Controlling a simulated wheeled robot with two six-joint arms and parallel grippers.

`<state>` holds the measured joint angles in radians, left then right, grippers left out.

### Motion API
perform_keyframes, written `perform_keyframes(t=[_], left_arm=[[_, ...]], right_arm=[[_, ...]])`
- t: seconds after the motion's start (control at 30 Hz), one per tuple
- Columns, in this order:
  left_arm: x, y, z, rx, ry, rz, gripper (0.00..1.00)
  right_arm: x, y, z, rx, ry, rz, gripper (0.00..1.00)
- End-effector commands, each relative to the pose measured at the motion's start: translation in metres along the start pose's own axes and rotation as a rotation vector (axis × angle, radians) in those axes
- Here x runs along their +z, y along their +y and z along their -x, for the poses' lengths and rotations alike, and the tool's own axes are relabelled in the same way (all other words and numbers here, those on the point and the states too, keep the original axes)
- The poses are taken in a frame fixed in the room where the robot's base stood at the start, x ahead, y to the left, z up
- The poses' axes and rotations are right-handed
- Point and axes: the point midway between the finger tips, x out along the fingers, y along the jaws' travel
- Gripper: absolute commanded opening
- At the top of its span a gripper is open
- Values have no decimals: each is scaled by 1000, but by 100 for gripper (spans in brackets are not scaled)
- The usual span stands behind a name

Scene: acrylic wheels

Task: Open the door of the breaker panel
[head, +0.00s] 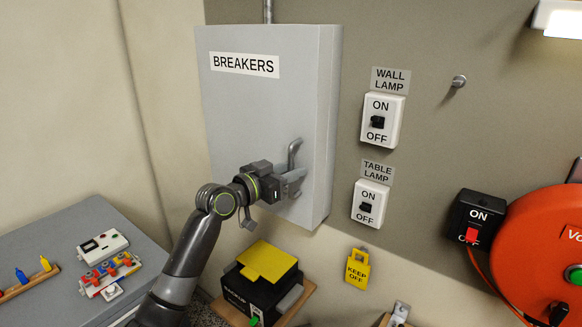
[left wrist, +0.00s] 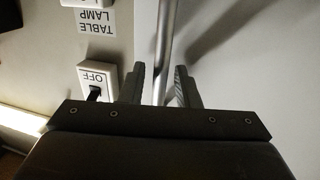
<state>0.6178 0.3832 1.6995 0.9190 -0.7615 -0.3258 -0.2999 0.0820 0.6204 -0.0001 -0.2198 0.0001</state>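The breaker panel (head: 262,110) is a grey wall box with a "BREAKERS" label, and its front door looks closed. A grey metal handle (head: 294,152) stands upright near the right edge of the door. My left gripper (head: 293,182) is at the lower part of this handle. In the left wrist view the handle (left wrist: 167,35) runs between the two open fingers of the left gripper (left wrist: 160,80). A gap shows on the left side of the bar; on the right side I cannot tell whether the finger touches. My right gripper is not in view.
Wall lamp switch (head: 382,121) and table lamp switch (head: 370,203) are right of the panel. Below are a black box with a yellow lid (head: 267,262) and a yellow "KEEP OFF" tag (head: 357,269). A red reel (head: 540,245) is at right. A grey bench (head: 60,240) is at left.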

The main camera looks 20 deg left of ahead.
Motion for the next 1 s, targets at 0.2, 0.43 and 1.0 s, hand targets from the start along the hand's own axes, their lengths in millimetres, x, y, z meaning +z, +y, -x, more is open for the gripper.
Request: perform_keyframes(t=[0.2, 0.43, 1.0], left_arm=[[0, 0, -3, 0, 0, 0, 29], [0, 0, -3, 0, 1, 0, 16], [1, 2, 4, 10, 0, -1, 0]], right_arm=[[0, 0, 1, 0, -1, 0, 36], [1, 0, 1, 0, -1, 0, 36], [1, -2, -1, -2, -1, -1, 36]])
